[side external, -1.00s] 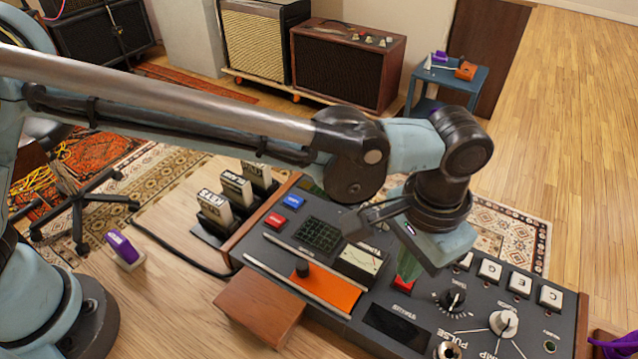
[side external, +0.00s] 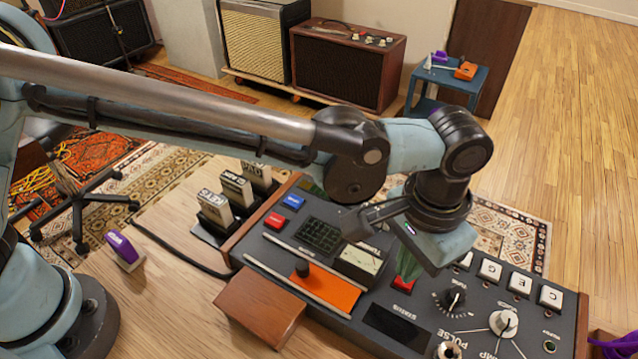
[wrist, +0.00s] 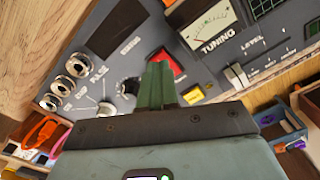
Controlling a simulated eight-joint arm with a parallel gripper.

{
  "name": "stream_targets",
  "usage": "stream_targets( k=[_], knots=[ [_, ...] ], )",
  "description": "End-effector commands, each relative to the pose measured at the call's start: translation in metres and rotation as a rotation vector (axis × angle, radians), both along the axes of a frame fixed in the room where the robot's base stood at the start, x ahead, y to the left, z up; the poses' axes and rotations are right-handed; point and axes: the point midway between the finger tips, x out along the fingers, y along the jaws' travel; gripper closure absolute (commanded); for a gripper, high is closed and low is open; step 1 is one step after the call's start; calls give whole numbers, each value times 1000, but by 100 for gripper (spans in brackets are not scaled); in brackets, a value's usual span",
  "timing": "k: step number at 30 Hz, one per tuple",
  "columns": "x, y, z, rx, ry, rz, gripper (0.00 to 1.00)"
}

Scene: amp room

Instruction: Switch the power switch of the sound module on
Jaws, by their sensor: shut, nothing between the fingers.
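The sound module (side external: 340,225) is a dark panel with wooden ends, lying on the wooden surface. A red switch (side external: 404,284) sits on it near the status display (side external: 394,326). The red switch also shows in the wrist view (wrist: 167,63), partly hidden by my fingers. My gripper (side external: 406,270) points down at the module, with its green fingers together just over or against the red switch. In the wrist view the green fingertips (wrist: 159,70) overlap the switch's lower edge. I cannot tell whether they touch it, nor which way the switch is set.
Beside the fingers are a black knob (side external: 452,297), a white-topped knob (side external: 503,322), a tuning meter (side external: 360,262) and white keys (side external: 489,270). A wooden block (side external: 261,308) stands in front.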

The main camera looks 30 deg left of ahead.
Motion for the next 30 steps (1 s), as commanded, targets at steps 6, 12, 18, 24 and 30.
stream_targets(
  k=[6,12,18,24,30],
  knots=[
    [0,0,0,0,0,0,100],
    [0,0,-3,0,0,0,100],
    [0,0,-6,0,0,0,100],
    [0,0,-8,0,0,0,100],
    [0,0,-11,0,0,0,100]
  ],
)
